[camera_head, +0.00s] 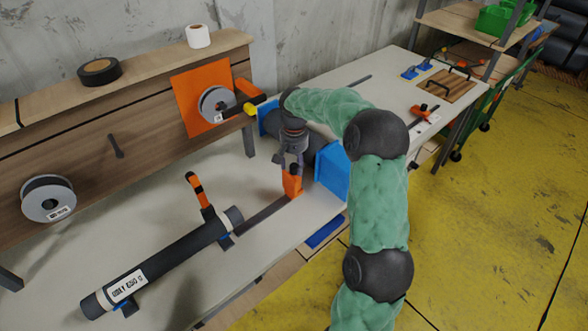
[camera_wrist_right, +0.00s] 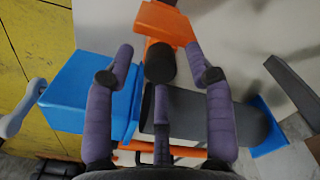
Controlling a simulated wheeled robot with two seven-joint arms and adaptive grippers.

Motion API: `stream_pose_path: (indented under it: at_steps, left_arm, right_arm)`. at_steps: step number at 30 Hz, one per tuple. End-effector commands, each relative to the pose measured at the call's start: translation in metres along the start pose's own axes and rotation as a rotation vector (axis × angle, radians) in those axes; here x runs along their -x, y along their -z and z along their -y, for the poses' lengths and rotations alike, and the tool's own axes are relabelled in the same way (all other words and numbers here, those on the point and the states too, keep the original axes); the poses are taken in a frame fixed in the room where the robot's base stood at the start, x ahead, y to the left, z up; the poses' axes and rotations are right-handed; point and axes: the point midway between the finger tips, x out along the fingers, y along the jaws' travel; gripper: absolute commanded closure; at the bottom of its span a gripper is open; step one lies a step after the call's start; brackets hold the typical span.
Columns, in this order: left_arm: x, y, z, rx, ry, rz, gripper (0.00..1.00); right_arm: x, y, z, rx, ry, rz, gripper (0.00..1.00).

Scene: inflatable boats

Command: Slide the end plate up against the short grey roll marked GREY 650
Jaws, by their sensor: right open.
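The dark grey roll (camera_head: 175,268) lies at the lower left of the table, with a white label whose print is blurred but looks like GREY 650. A dark flat rail (camera_head: 265,214) runs from its right end to an upright orange piece (camera_head: 292,186), which appears to be the end plate. The plate stands apart from the roll. My right gripper (camera_head: 291,170) is directly above the plate. In the right wrist view its open fingers (camera_wrist_right: 160,58) straddle a black knob (camera_wrist_right: 160,64) on the orange plate (camera_wrist_right: 163,22). My left gripper is not in view.
Behind the plate, another dark roll (camera_head: 312,146) rests between blue end supports (camera_head: 333,170). An orange-handled lever (camera_head: 198,190) stands by the grey roll's right end. Tape reels (camera_head: 48,199) hang on the wooden back panel. The tabletop between plate and roll is clear along the rail.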

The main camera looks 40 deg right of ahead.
Motion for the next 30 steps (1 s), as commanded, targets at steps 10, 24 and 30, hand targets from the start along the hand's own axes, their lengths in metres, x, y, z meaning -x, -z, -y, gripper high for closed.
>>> stream_pose_path:
  at_steps: [10, 24, 30]
  left_arm:
    - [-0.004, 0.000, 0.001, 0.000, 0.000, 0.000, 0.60]
    - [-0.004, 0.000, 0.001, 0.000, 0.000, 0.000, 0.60]
    - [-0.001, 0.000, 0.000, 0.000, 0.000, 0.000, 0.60]
  right_arm:
    - [-0.014, 0.000, 0.000, 0.000, 0.000, 0.000, 0.46]
    - [-0.014, 0.000, 0.000, 0.001, 0.000, 0.000, 1.00]
    - [-0.013, -0.015, 0.020, 0.006, 0.000, 0.001, 1.00]
